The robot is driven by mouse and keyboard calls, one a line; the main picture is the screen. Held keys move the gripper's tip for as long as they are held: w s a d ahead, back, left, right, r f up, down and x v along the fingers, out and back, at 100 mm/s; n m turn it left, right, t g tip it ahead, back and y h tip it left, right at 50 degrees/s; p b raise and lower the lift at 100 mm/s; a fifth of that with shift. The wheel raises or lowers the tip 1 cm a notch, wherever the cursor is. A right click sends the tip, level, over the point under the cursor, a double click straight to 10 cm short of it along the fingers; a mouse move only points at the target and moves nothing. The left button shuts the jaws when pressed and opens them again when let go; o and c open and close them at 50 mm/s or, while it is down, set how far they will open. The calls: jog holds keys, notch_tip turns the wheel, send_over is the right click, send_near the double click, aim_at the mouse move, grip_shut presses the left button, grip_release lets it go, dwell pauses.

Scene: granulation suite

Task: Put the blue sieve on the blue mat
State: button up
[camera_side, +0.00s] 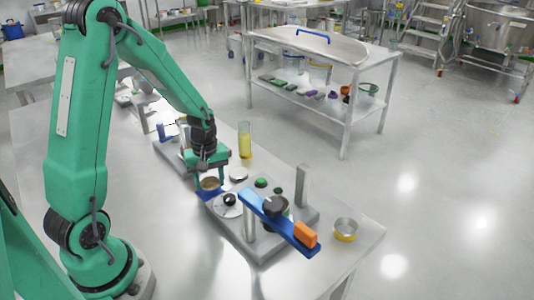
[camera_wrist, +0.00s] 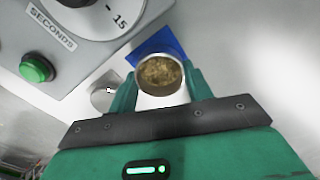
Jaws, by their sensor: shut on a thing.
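My gripper (camera_side: 209,179) points down and is shut on a round sieve (camera_wrist: 160,75) with a pale metal rim and brown granules inside. The sieve also shows in the side view (camera_side: 210,184), between the fingers. No blue band can be made out on it; its outer wall is mostly hidden. The blue mat (camera_wrist: 162,43) lies beneath and beyond the sieve in the wrist view, partly covered by it. In the side view a blue edge of the mat (camera_side: 206,195) shows just below the sieve. I cannot tell whether the sieve touches the mat.
A grey machine with a SECONDS dial (camera_wrist: 80,12) and green button (camera_wrist: 36,68) stands close by. A blue bar (camera_side: 270,218) with an orange block (camera_side: 305,235) crosses it. A yellow-banded sieve (camera_side: 346,229) sits near the table's right corner.

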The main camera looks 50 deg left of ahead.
jog(key=shift+f, duration=0.2)
jog(key=o, duration=1)
jog(key=shift+r, duration=0.1)
notch_tip(320, 180, up, 12)
jog(key=shift+r, duration=0.15)
dwell(0.6)
